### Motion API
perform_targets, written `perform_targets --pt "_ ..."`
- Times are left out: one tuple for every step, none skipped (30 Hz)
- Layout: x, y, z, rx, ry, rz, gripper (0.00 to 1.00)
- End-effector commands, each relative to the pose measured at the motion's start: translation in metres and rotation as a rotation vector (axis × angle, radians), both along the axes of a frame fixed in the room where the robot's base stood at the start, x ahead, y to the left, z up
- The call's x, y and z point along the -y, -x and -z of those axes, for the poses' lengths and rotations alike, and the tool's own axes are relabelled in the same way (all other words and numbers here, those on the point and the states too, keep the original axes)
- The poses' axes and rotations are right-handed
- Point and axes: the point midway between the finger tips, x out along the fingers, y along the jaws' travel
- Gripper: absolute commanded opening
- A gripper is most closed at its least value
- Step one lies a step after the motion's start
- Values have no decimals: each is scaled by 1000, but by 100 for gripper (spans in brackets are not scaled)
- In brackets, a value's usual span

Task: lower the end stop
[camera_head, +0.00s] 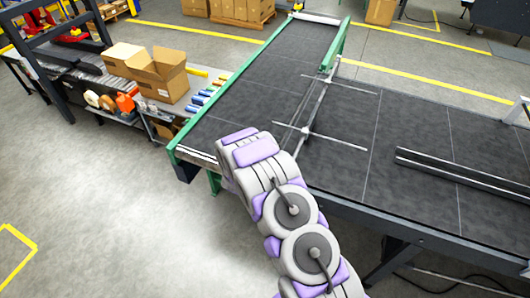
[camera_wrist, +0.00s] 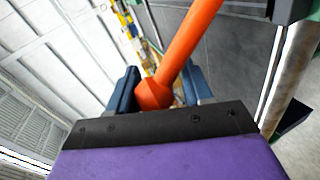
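In the wrist view an orange bar (camera_wrist: 190,40) with a thick rounded end (camera_wrist: 154,95) comes down between the two dark blue fingers of my gripper (camera_wrist: 158,88). The fingers stand apart on either side of it. The left finger is close to the orange end, and a narrow gap shows by the right finger. I cannot tell whether this bar belongs to the end stop. In the head view my grey and purple arm reaches to the near edge of the dark conveyor (camera_head: 270,85); its fingers and the orange bar are hidden there.
A metal rod frame (camera_head: 306,130) with crossbars lies over the belt just beyond my arm. A long dark rail (camera_head: 460,172) is on the right-hand belt. Open cardboard boxes (camera_head: 160,75) stand on a side table at left. The floor at lower left is clear.

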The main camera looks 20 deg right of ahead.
Motion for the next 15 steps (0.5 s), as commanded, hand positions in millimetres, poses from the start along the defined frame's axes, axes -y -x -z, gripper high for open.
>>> perform_targets --pt "-1 0 0 1 0 -1 54" --pt "-1 -1 0 2 1 -2 57" --pt "-2 -1 -1 3 1 -2 61" --pt "-3 -1 -2 4 2 -3 63" --pt "-4 0 -2 5 2 -3 63" --pt "-6 0 -3 6 4 -4 63" --pt "-7 1 -4 8 5 -5 63" --pt "-8 1 -4 8 6 -5 63" --pt "-9 1 -5 9 7 -5 63" --pt "-10 1 -5 9 7 -5 63" --pt "-10 1 -5 9 7 -5 63" --pt "-11 1 -5 9 6 -6 63" --pt "-11 2 -5 8 7 -6 63" --pt "-13 3 -6 8 7 -6 63" --pt "-15 5 -7 8 7 -6 63"
